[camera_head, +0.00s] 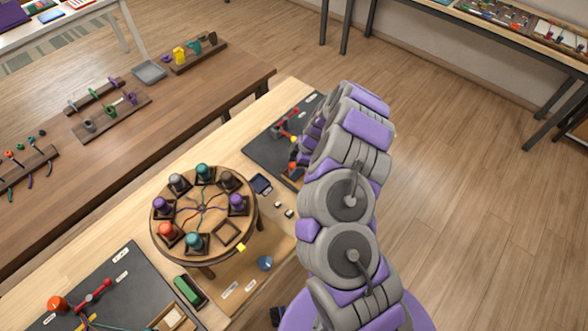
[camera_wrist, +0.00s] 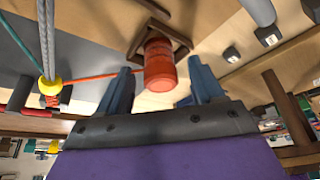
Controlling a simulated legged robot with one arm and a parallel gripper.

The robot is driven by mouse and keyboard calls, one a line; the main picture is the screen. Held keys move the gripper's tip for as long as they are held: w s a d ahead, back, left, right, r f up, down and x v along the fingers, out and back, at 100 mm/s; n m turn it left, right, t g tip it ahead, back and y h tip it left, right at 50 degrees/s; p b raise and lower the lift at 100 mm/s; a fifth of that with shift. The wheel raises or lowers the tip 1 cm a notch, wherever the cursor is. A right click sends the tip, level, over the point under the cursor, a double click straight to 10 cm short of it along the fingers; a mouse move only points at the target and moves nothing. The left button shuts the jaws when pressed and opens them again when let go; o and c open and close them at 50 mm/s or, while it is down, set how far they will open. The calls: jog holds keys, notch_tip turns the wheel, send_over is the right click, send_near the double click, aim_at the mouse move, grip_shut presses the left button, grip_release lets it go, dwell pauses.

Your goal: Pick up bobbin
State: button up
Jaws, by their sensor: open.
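An orange-red bobbin (camera_wrist: 160,65) sits at a square wooden holder (camera_wrist: 155,38) in the wrist view. My gripper (camera_wrist: 162,82) is open, with one blue-grey finger on each side of this bobbin and visible gaps between. In the head view, an orange spot (camera_head: 293,166) by the black mat seems to be this bobbin, mostly hidden by my arm. The round braiding disc (camera_head: 203,211) carries several bobbins in purple, teal, grey, brown and orange, with cords meeting at its centre. One square holder (camera_head: 227,234) on the disc is empty.
A red stand (camera_head: 281,131) is on the black mat (camera_head: 262,150). Cords run beside my gripper in the wrist view, one through a yellow bead (camera_wrist: 48,87). A second dark mat (camera_head: 105,290) lies at lower left.

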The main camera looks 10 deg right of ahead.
jog(key=shift+a+f, duration=0.3)
jog(key=shift+d, duration=0.1)
jog(key=c, duration=1.1)
